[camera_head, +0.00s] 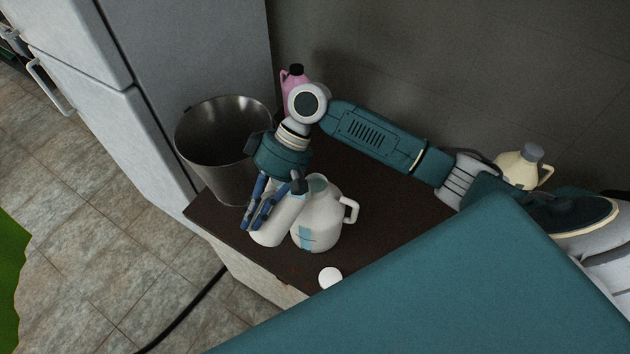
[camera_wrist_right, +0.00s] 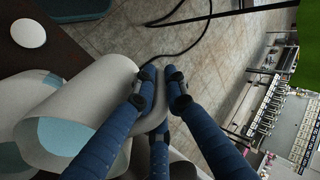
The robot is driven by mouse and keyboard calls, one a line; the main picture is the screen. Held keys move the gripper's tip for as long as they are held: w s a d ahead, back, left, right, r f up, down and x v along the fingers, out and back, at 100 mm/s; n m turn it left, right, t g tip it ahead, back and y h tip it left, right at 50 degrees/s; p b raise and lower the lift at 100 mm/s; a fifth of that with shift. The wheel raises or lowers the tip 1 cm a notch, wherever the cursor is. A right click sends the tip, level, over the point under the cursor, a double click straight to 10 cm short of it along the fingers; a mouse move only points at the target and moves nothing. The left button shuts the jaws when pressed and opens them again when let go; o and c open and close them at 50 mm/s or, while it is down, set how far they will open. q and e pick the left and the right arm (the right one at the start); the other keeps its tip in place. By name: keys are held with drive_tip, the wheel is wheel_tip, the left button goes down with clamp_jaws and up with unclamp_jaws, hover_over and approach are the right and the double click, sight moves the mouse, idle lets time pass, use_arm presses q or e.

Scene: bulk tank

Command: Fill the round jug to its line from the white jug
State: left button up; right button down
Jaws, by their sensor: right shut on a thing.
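The white jug (camera_head: 268,238) is in my right gripper (camera_head: 262,212), on the dark table top's left side. The blue fingers are closed on it, seemingly at its handle; it looks tilted, and I cannot tell whether it touches the table. The round jug (camera_head: 322,232) stands right beside it, with a side handle, a blue strip and a dark line mark. Its mouth is partly behind my gripper. In the right wrist view the white jug (camera_wrist_right: 100,85) lies between the fingers and the round jug (camera_wrist_right: 35,135). The liquid level is not clear. My left gripper is not in view.
A steel bucket (camera_head: 215,170) stands at the table's left. A white round cap (camera_head: 330,278) lies near the front edge. A pink bottle (camera_head: 287,82) and a cream jug (camera_head: 516,168) stand at the back. A dark hose (camera_head: 195,300) crosses the tiled floor.

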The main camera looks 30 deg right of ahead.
drive_tip(key=shift+r, duration=0.15)
drive_tip(key=shift+d+r+y, duration=0.3)
drive_tip(key=shift+r, duration=0.05)
drive_tip(key=shift+w+d+r, duration=0.1)
drive_tip(key=shift+w+r, duration=0.05)
drive_tip(key=shift+r, duration=0.25)
drive_tip(key=shift+d+r+y, duration=0.25)
drive_tip(key=shift+r+y, duration=0.05)
drive_tip(key=shift+y, duration=0.1)
drive_tip(key=shift+w+r+g, duration=0.1)
drive_tip(key=shift+r+g, duration=0.1)
drive_tip(key=shift+g, duration=0.1)
drive_tip(key=shift+s+d+r+y, duration=0.2)
drive_tip(key=shift+y, duration=0.2)
drive_tip(key=shift+w+a+r, duration=0.1)
drive_tip(key=shift+w+a, duration=0.05)
drive_tip(key=shift+w, duration=0.1)
